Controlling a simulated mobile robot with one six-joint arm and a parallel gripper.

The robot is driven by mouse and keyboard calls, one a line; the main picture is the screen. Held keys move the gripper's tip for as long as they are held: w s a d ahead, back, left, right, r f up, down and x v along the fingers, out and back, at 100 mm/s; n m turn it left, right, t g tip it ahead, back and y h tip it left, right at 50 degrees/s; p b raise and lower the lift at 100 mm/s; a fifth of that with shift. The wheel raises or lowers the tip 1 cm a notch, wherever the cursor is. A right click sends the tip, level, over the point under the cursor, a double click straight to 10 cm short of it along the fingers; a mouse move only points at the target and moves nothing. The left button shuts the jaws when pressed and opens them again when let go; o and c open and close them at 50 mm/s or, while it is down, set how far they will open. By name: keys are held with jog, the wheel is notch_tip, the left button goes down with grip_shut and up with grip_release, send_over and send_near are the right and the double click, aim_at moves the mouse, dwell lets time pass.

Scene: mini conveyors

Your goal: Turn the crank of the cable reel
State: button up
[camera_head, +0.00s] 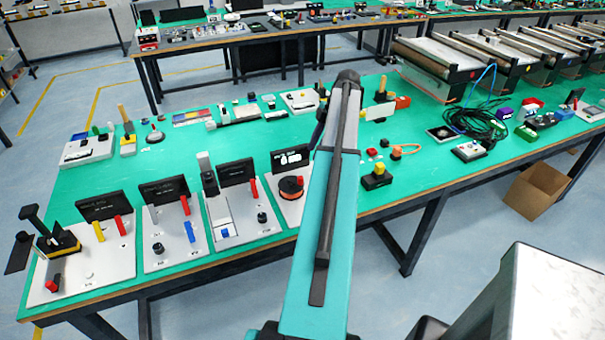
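The likely cable reel is a round orange-brown spool (291,187) with dark edges. It sits on a white board at the front edge of the green table, left of my arm. A black sign panel (290,158) stands behind it. My teal arm link covers the right part of that board. I cannot make out the reel's crank; it may be hidden or too small to tell. My arm reaches up past the reel to a dark joint. My gripper is not visible, apparently hidden behind the arm, so its hold cannot be seen.
White boards with levers and knobs (174,236) line the table's front to the left. A yellow-and-black block (376,178) and an orange ring tool (405,150) lie right of my arm. Coiled black cable (477,124) lies further right. A cardboard box (536,190) is on the floor.

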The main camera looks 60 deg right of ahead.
aim_at(302, 177)
jog(key=shift+p+x, duration=2.1)
jog(key=shift+x, duration=4)
grip_shut()
jog(key=shift+d, duration=0.35)
jog(key=shift+a, duration=0.25)
